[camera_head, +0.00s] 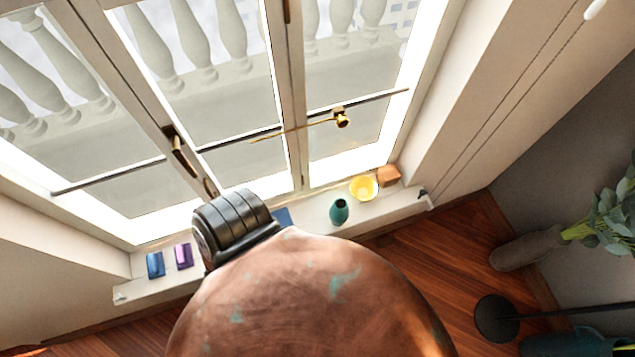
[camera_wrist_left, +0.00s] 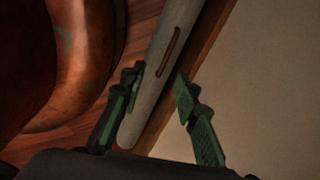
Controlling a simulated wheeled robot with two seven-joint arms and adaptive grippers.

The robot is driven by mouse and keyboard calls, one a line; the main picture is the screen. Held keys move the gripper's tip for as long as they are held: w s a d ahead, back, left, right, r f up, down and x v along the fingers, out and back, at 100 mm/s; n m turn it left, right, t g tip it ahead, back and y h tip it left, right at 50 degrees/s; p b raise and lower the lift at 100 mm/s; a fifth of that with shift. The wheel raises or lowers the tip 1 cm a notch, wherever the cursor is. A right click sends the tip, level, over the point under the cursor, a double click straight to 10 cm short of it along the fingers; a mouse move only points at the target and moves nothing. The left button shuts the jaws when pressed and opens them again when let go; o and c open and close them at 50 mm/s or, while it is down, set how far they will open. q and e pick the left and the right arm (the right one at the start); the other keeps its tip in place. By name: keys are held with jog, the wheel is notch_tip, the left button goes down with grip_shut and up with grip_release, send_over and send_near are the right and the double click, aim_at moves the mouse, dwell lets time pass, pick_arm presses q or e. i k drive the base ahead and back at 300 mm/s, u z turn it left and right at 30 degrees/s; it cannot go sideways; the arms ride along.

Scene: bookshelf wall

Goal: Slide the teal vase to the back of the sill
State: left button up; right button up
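The teal vase (camera_head: 339,211) stands on the white window sill (camera_head: 398,206), near its front edge in the head view. My left gripper (camera_wrist_left: 158,98) shows only in its wrist view. Its green-padded fingers are apart, with a pale bar (camera_wrist_left: 165,65) visible between them; I cannot tell whether they touch it or whether it is part of the sill. The vase is not seen in the wrist view. My right gripper is in neither view.
A yellow bowl (camera_head: 363,188) and an orange-brown block (camera_head: 389,176) are right of the vase. Blue (camera_head: 155,264) and purple (camera_head: 183,256) items sit at the left. A large copper rounded object (camera_head: 310,300) and black ribbed part (camera_head: 235,222) hide the sill's middle.

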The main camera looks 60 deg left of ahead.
aim_at(339, 212)
jog(key=u, duration=2.2)
jog(key=k, duration=0.15)
jog(key=z, duration=0.7)
